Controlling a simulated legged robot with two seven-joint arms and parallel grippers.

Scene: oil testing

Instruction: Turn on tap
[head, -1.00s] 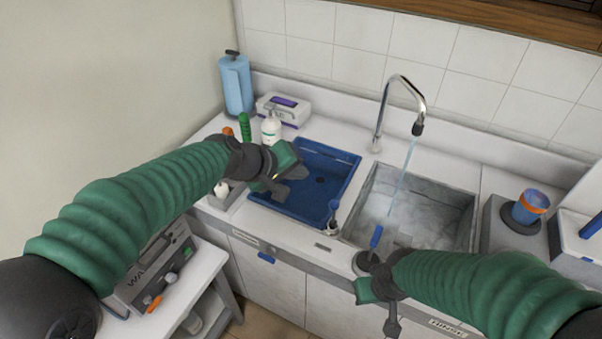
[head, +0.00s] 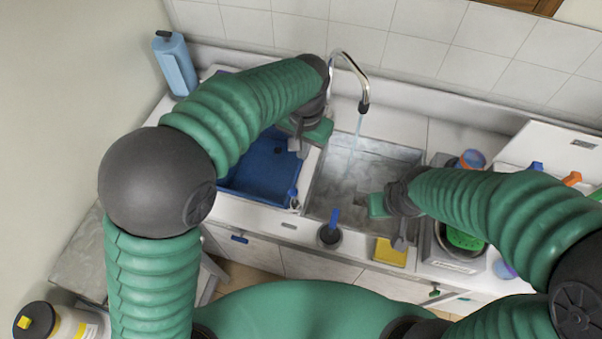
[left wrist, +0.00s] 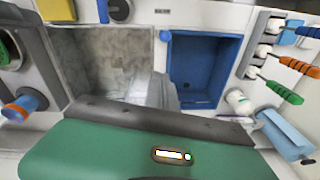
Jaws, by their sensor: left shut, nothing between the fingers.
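The chrome curved tap (head: 349,64) stands behind the grey stone sink (head: 320,196) in the head view. A thin stream of water (head: 356,135) falls from its dark nozzle into the sink. A blue-handled lever (head: 334,217) stands on the front counter edge, and a smaller blue one (head: 293,193) stands beside the blue basin. My left gripper (head: 298,142) is shut and empty above the basin's right side, left of the tap. Its grey fingers also show in the left wrist view (left wrist: 158,90). My right gripper (head: 386,222) hangs over the sink's front right; its jaws are unclear.
The blue basin (head: 262,182) lies left of the sink. A blue cylinder (head: 175,66) stands at the back left. A yellow block (head: 391,253) is near the sink's front edge. A blue and orange cup (left wrist: 22,107) shows in the left wrist view.

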